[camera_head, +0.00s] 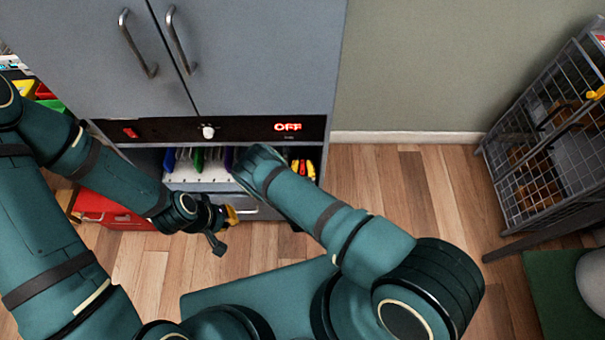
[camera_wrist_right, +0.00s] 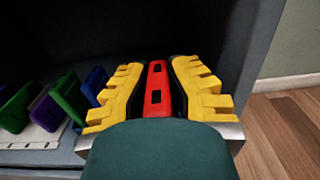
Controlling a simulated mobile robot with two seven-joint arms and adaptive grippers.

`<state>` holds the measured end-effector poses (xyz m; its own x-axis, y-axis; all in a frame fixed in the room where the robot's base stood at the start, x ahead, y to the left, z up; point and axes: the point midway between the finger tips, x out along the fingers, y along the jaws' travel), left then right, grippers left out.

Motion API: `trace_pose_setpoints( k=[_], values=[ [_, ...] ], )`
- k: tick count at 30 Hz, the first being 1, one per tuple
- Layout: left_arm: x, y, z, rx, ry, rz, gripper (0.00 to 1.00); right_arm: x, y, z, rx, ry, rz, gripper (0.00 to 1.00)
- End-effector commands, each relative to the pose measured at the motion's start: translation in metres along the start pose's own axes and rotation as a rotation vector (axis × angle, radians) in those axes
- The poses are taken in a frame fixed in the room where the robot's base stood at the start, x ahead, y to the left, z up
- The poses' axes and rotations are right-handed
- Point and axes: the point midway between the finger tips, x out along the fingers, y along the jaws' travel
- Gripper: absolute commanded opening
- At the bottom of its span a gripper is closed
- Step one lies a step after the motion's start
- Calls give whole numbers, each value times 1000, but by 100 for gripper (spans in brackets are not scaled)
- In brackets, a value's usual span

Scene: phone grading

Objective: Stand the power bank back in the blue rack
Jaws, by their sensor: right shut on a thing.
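My right gripper (camera_wrist_right: 158,92) has yellow fingers on both sides of an upright red slab with two dark slots, which looks like the power bank (camera_wrist_right: 157,75); it is shut on it. In the head view this gripper (camera_head: 303,168) is low at the right end of the cabinet opening, partly hidden by my arm. Blue upright plates, apparently the blue rack (camera_head: 169,160), stand at the left of the shelf; a blue plate (camera_wrist_right: 97,84) also shows in the right wrist view, left of the gripper and apart from it. My left gripper (camera_head: 222,222) hangs before the cabinet; its opening is unclear.
Green plates (camera_head: 198,160) and purple plates (camera_wrist_right: 47,112) stand on the white shelf base (camera_wrist_right: 38,138). The cabinet's side wall (camera_wrist_right: 255,55) is close right of my right gripper. A red drawer box (camera_head: 105,212) is at lower left. A wire cage (camera_head: 545,130) stands far right.

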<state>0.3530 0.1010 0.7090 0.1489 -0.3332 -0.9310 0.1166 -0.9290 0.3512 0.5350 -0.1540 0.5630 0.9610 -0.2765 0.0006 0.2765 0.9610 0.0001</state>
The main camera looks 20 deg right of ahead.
Motion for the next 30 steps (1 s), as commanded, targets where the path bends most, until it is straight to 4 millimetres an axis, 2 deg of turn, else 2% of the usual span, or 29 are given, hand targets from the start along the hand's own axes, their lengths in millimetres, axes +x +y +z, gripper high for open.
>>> trace_pose_setpoints(
  k=[12,24,30],
  values=[
    [16,-6,-2,1,8,0,0,46,0,-2,1,-2,-1,0],
    [14,-5,-1,1,7,0,0,88,0,-2,0,-2,0,0],
    [14,-5,-1,1,7,0,0,100,0,-2,1,-2,1,0]
  ],
)
